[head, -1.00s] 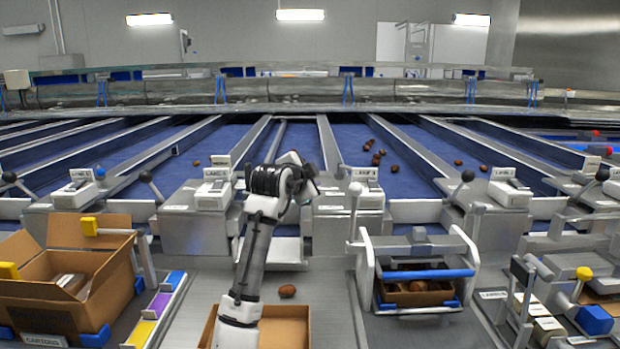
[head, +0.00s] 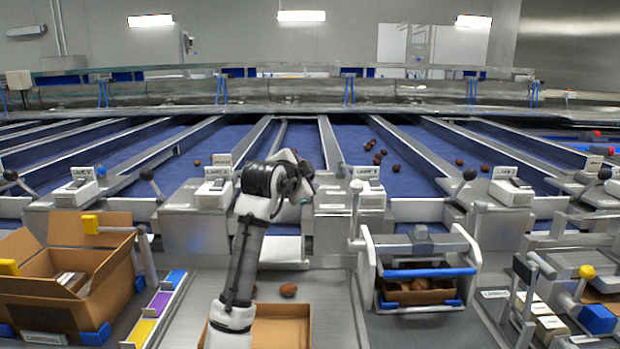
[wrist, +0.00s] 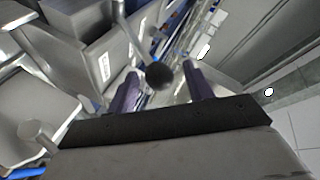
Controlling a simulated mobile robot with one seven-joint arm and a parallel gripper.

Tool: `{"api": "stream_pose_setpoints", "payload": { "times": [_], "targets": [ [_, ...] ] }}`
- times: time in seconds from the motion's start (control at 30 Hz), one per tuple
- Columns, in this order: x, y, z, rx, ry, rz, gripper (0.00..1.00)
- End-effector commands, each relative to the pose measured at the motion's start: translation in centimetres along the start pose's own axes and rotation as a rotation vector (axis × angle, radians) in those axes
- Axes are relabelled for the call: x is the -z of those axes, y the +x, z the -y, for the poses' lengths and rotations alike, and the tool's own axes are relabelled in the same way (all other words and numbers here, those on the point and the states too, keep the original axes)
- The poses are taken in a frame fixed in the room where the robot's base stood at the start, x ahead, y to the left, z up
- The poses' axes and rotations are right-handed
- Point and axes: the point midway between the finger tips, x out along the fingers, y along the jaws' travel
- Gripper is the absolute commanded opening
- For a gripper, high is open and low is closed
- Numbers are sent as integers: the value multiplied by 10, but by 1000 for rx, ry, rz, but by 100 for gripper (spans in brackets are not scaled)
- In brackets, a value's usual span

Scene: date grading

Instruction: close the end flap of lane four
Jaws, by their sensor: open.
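A pale end flap (head: 287,249) behind my arm in the head view appears lowered, unlike the upright flaps beside it. The lane labels are too small to read surely, so I cannot confirm that it is lane four's. In the wrist view a black ball knob (wrist: 159,75) on a metal lever shows between the two purplish fingers of my gripper (wrist: 162,88). The fingers are apart; I cannot tell if they touch the knob. In the head view my wrist hides the fingers and this lever.
An upright flap (head: 417,210) closes the lane to the right. A larger carton (head: 40,290) stands left.

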Motion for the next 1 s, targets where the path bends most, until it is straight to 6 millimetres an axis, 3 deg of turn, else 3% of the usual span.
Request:
{"api": "stream_pose_setpoints", "payload": {
  "times": [0.2, 0.43, 0.6, 1.0],
  "targets": [
    [-2, -52, -2, 4, 3, 0, 52],
    [-1, -91, 0, 3, 2, 1, 52],
    [0, -103, 0, 2, 2, 2, 52],
    [-3, -109, 6, 38, -23, -11, 52]
  ]
}}
